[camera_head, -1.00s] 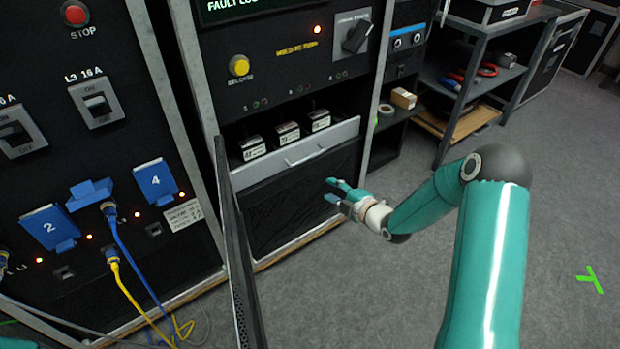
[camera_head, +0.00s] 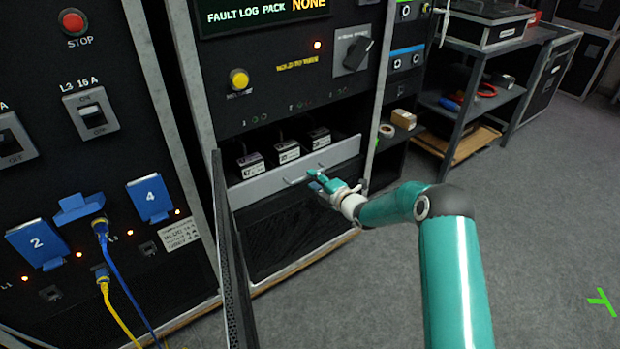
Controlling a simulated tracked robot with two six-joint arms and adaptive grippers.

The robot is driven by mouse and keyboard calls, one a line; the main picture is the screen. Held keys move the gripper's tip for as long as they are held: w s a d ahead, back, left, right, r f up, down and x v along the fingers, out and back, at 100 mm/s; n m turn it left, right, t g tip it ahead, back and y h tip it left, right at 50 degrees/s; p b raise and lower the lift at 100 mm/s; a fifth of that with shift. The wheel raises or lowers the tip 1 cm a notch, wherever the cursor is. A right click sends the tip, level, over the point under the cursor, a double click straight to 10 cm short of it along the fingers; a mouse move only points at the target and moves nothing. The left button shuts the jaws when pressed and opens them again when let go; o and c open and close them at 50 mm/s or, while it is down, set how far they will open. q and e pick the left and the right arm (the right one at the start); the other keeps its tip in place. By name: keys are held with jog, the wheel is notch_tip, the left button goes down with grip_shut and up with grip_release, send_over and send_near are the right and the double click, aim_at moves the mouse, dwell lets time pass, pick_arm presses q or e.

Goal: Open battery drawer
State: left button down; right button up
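The battery drawer has a light grey front (camera_head: 255,187) with a bar handle (camera_head: 296,181), low in the middle cabinet. Its front looks about level with the cabinet frame. Several-cell bay contents show above the front edge: three labelled battery packs (camera_head: 286,151) in a row. My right gripper (camera_head: 314,181) is at the right end of the handle, its fingers over or against it. The finger gap is too small to tell whether they are closed on the bar. My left gripper is out of view.
A thin black upright panel (camera_head: 232,250) stands in front of the cabinet's left side. Blue and yellow cables (camera_head: 120,280) hang from the left cabinet. A shelf rack (camera_head: 468,110) stands at right.

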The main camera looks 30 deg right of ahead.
aim_at(309, 177)
jog(key=shift+x, duration=1.75)
grip_shut()
jog(key=shift+d, duration=0.1)
